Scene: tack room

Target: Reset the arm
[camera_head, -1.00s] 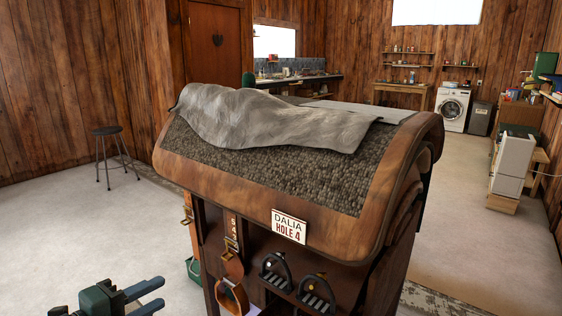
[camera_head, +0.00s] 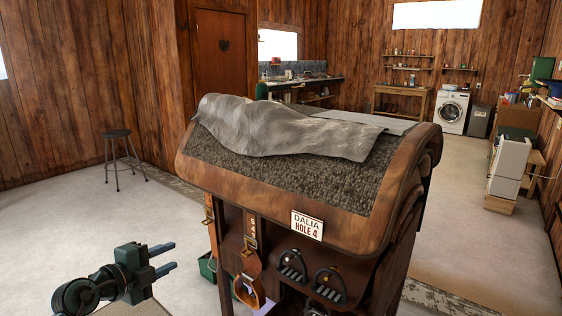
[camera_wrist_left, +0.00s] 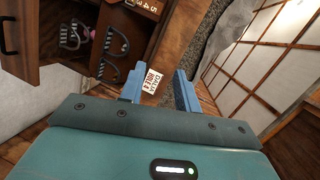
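My left gripper (camera_head: 165,260) is at the lower left in the head view, to the left of the saddle stand and apart from it. Its two blue fingers are parted with nothing between them. The fingers also show in the left wrist view (camera_wrist_left: 160,88), with the sign and stand beyond them. My right gripper is not in view.
The wooden stand (camera_head: 345,222) has a padded top with a grey cloth (camera_head: 280,130) over it. A "DALIA HOLE 4" sign (camera_head: 307,225), stirrups (camera_head: 328,284) and a strap hang on its side. A stool (camera_head: 118,150) stands at left.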

